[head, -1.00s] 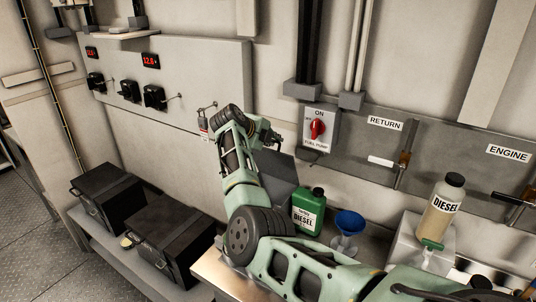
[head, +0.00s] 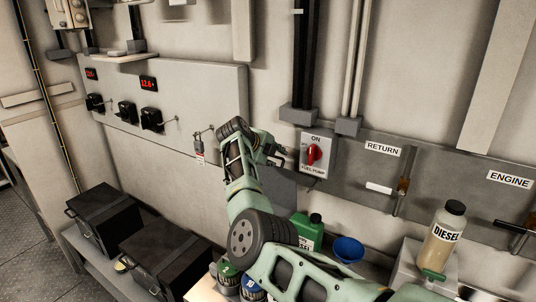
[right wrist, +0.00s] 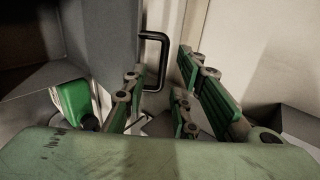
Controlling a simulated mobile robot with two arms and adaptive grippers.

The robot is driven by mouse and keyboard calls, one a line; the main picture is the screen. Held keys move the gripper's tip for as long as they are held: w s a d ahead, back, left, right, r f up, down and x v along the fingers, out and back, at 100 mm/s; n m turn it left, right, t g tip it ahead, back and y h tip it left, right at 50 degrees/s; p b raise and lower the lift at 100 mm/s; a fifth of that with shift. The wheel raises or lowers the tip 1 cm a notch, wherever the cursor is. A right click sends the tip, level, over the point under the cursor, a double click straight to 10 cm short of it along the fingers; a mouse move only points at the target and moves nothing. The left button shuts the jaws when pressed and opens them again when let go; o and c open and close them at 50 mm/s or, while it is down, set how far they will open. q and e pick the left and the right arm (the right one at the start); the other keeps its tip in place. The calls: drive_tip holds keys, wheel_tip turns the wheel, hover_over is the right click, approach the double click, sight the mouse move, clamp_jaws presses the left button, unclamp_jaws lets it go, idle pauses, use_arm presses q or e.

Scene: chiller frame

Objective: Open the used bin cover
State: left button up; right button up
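No bin cover is clearly labelled. In the right wrist view a black bar handle (right wrist: 155,58) stands on a pale surface, between and beyond the fingertips of my right gripper (right wrist: 162,72). The fingers are spread and I see nothing held. In the head view my right gripper (head: 279,153) is raised near the wall, left of the red pump switch, partly hidden by its own arm. A dark grey panel (head: 281,190) shows just below it; I cannot tell whether it is the bin's cover. My left gripper is not in view.
A green diesel jug (head: 308,231), a blue funnel (head: 348,250) and a diesel bottle (head: 443,236) stand on the bench. The fuel pump switch (head: 314,155) is close right of the gripper. Two black boxes (head: 104,220) (head: 163,258) sit low at left.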

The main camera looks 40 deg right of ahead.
drive_tip(key=v, duration=1.2)
